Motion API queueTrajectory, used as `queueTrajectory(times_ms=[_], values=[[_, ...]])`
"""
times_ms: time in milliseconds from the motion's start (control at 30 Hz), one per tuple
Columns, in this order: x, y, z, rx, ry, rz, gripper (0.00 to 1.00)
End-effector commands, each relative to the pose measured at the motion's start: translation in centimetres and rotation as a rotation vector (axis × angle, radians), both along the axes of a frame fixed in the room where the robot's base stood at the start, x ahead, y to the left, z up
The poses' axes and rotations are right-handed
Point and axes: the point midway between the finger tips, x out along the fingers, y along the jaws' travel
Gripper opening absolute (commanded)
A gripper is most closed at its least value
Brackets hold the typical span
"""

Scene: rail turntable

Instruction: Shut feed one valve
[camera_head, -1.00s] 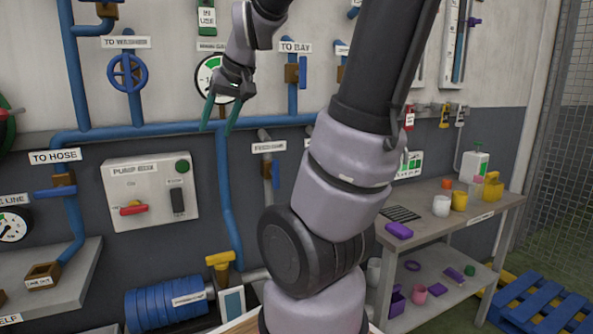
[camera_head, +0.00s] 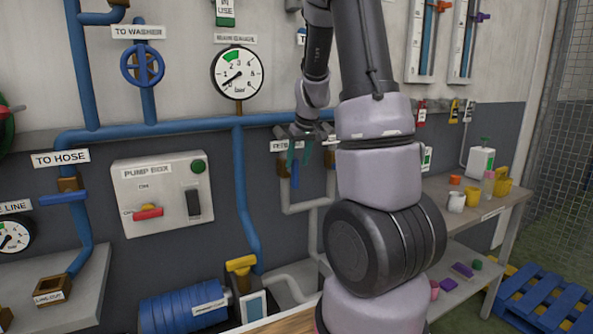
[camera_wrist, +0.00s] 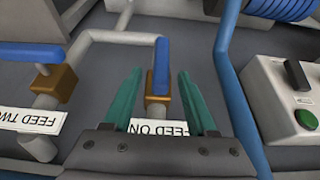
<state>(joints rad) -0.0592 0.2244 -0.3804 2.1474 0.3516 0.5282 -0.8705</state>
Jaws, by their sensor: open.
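The feed one valve has a brass body (camera_wrist: 158,92) and a blue lever (camera_wrist: 161,62) in the wrist view, which sees the wall upside down. The lever lies along its pipe. In the head view the blue lever (camera_head: 295,174) hangs down, partly beside my fingers. The feed one label (camera_wrist: 165,127) is partly covered by my gripper. My gripper (camera_wrist: 160,76) is open, its two green fingers on either side of the valve in the picture; I cannot tell the distance to it. In the head view my gripper (camera_head: 300,153) is at the feed valves.
The feed two valve, with its blue lever (camera_wrist: 30,52) across its pipe, is left in the wrist view. A blue pipe (camera_wrist: 232,85) and the pump box (camera_wrist: 290,85) are right. In the head view, the main gauge (camera_head: 238,73) is above left and a shelf bench (camera_head: 500,205) is right.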

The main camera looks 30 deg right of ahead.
Motion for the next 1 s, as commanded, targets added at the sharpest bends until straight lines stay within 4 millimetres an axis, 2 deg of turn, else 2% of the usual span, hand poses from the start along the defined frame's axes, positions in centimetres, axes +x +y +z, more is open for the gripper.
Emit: queueTrajectory(times_ms=[100,233,633,700,767,800,1000], values=[[0.7,0.0,-2.0,0.000,0.003,-0.003,0.57],[1.3,0.0,-3.2,0.000,0.001,-0.002,0.57],[1.6,0.1,-3.9,0.000,-0.001,-0.001,0.57],[1.6,0.0,-3.9,0.000,-0.001,-0.001,0.31],[1.6,0.0,-3.9,0.000,-0.001,-0.001,0.08],[1.6,0.0,-3.9,0.001,-0.001,-0.002,0.00],[1.6,0.0,-3.9,0.004,-0.001,-0.002,0.00]])
